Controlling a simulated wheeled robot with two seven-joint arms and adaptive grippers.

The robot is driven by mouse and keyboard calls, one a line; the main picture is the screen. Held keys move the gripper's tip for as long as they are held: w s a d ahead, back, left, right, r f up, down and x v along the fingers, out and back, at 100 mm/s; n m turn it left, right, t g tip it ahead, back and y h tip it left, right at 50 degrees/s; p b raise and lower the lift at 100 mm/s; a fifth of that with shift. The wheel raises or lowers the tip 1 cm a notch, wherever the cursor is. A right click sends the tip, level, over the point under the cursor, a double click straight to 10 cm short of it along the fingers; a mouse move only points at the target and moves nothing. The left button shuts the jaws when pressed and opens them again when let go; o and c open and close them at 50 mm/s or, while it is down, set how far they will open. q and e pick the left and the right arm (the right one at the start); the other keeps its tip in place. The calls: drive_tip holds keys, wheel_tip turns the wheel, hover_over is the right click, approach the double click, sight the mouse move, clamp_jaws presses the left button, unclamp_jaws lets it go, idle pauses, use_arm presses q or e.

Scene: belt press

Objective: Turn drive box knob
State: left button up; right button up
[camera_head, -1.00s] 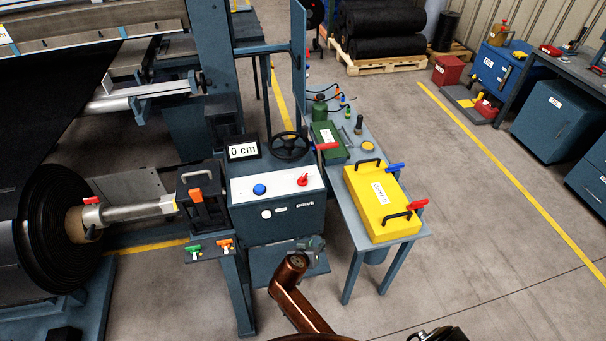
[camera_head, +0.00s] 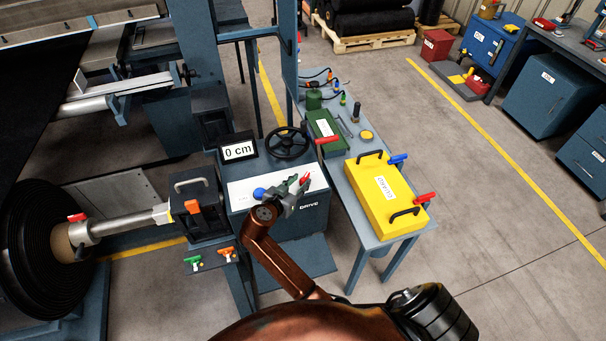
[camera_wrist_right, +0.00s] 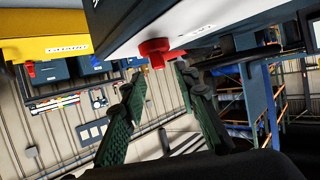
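The drive box (camera_head: 312,224) is dark blue with a white sloped top and stands below the "0 cm" display. Its red knob (camera_head: 305,178) is on the right part of the top, partly hidden by my right gripper (camera_head: 297,186). In the right wrist view the red knob (camera_wrist_right: 153,48) sticks out from the white panel, near the tips of my right gripper (camera_wrist_right: 159,73). The green-padded fingers are apart, with the knob's end about between their tips. I see no clear contact. My left gripper is not in view.
A blue button (camera_head: 259,193) sits on the box top left of the gripper. A black handwheel (camera_head: 287,143) and the display (camera_head: 238,151) stand behind. A yellow case (camera_head: 370,205) with red and blue handles lies on the table at right.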

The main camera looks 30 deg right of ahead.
sight(305, 177)
drive_tip(key=x, duration=0.4)
drive_tip(key=shift+w+d+f, duration=0.15)
drive_tip(key=shift+d+f, duration=0.05)
drive_tip(key=shift+d, duration=0.05)
drive_tip(key=shift+w+d+f, duration=0.1)
drive_tip(key=shift+w+d, duration=0.05)
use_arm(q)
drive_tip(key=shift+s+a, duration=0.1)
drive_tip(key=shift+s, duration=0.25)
use_arm(e)
clamp_jaws()
